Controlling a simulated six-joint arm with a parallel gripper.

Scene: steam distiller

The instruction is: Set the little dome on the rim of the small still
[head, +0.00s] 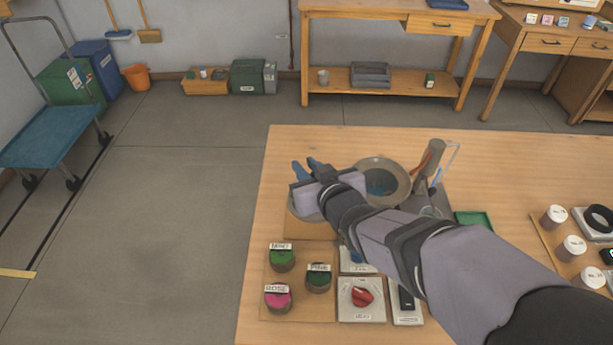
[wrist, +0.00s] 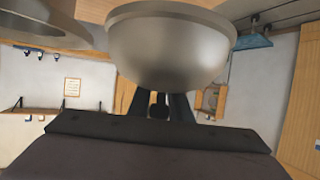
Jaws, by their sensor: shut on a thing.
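The little dome is a grey metal bowl shape with a knob; it fills the top middle of the wrist view (wrist: 170,50). In the head view only a grey part of it (head: 303,212) shows under my gripper (head: 309,178). My gripper's dark fingers are shut on the knob (wrist: 158,104). The small still (head: 404,200) has a wide round metal rim, is open on top and shows blue inside. It is just right of my gripper; its rim also shows at the upper left in the wrist view (wrist: 30,36). I cannot tell whether the dome touches the wood beneath.
A wooden board (head: 298,230) is under the dome. Labelled jars, including a rose one (head: 277,298), and a tray with a red thing (head: 361,299) stand in front. A grey upright part (head: 432,165) rises right of the still. White-capped cups (head: 572,248) stand far right.

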